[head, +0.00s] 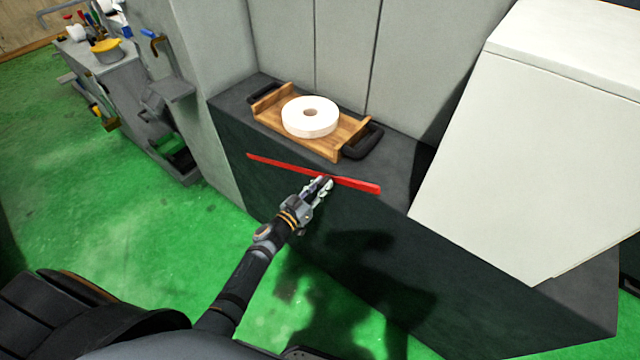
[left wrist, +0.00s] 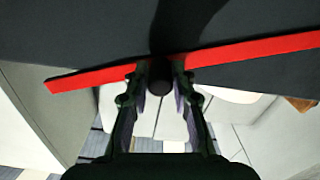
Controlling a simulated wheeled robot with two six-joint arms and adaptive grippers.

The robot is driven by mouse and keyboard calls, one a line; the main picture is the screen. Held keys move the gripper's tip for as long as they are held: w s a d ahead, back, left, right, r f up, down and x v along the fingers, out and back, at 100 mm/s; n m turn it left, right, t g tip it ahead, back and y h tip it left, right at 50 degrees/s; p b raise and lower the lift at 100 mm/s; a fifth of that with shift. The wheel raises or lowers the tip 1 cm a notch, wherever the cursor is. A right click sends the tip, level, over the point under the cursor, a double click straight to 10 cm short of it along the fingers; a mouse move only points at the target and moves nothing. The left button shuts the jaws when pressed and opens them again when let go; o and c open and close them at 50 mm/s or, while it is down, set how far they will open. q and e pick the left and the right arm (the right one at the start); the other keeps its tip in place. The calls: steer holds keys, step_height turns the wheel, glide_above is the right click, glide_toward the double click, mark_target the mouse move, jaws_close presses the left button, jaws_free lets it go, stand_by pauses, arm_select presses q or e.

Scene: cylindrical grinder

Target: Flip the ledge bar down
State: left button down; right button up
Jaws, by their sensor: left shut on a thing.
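The ledge bar (head: 352,184) is a long thin red bar along the upper front edge of the dark machine ledge (head: 400,180). My left gripper (head: 324,182) is at the middle of the bar, with its fingers shut on it. In the left wrist view the red bar (left wrist: 240,52) crosses from side to side, and the left gripper's fingertips (left wrist: 160,72) meet it around a dark round part. The fingers hide a short middle stretch of the bar. My right gripper is in neither view.
A wooden tray (head: 268,104) with black handles stands on the ledge behind the bar and carries a white grinding wheel (head: 310,118). A large white cover (head: 540,150) stands at the right. A cluttered grey bench (head: 150,150) is at the left. The green floor is clear in front.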

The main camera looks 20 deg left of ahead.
arm_select(q)
steer(key=shift+s+d+f+n, duration=0.1)
steer(key=shift+d+f+n, duration=0.05)
steer(key=shift+f+n, duration=0.3)
steer(key=d+f+n, duration=0.2)
steer(key=f, duration=0.1)
steer(key=s+d+f+n+p, duration=0.1)
steer(key=f+n, duration=0.1)
steer(key=shift+s+d, duration=0.1)
steer(key=shift+d, duration=0.15)
steer(key=d+f+n, duration=0.1)
steer(key=s+d+f+n, duration=0.1)
steer(key=d+n, duration=0.1)
steer(key=d+f+n, duration=0.1)
steer(key=d, duration=0.1)
steer(key=shift+s+f+n+p, duration=0.2)
steer(key=shift+s+n+p, duration=0.05)
steer(key=shift+s+p, duration=0.15)
steer(key=shift+s+d+f+n, duration=0.15)
steer(key=shift+s+d+n, duration=0.05)
steer(key=shift+d+n, duration=0.2)
steer(key=shift+s+d+f+n, duration=0.15)
steer(key=shift+d+n, duration=0.25)
steer(key=c, duration=1.1)
jaws_free()
